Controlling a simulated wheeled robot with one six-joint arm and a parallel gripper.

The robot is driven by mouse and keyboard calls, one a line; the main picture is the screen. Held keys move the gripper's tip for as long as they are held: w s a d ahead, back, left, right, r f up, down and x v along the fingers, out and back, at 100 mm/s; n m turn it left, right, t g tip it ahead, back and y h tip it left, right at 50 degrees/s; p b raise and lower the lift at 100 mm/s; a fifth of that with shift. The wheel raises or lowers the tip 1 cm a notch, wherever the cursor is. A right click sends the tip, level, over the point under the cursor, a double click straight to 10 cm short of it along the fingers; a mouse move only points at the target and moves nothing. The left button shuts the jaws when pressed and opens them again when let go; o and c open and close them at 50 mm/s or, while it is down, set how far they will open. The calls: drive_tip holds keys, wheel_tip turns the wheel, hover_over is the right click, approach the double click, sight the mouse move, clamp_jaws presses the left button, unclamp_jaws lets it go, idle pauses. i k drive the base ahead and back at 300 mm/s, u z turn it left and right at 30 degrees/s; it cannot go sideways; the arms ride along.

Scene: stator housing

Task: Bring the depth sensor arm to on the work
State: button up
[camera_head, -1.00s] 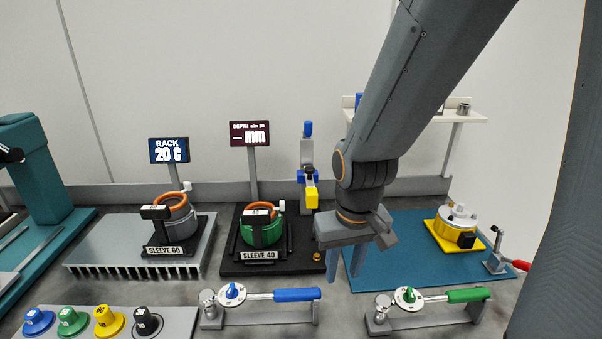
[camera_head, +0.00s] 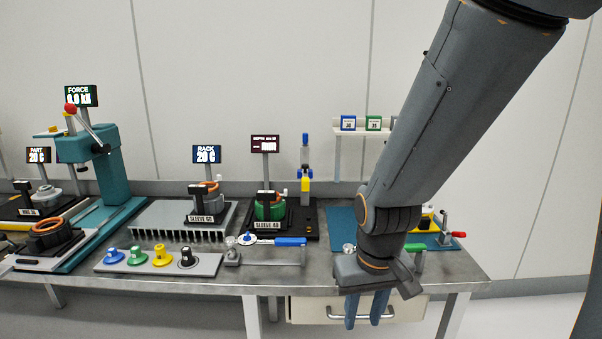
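The depth sensor arm (camera_head: 305,182) is a slim post with blue parts and a yellow block. It stands at the back right of a black base. The green work (camera_head: 270,210), in the fixture labelled SLEEVE 40, sits on that base left of the sensor. The dark red depth display (camera_head: 265,144) stands behind it and shows no clear number. My gripper (camera_head: 367,312) points down in front of the bench's front edge, right of and nearer than the sensor. Its two blue fingers are slightly apart with nothing visible between them.
A lever with a blue handle (camera_head: 290,242) lies in front of the black base. Coloured knobs (camera_head: 162,256) sit at front left. A teal press (camera_head: 118,175) stands at left. A drawer (camera_head: 305,309) is under the bench.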

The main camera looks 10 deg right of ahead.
sight(305, 182)
drive_tip(key=z, duration=0.1)
drive_tip(key=i, duration=1.35)
drive_tip(key=u, duration=0.15)
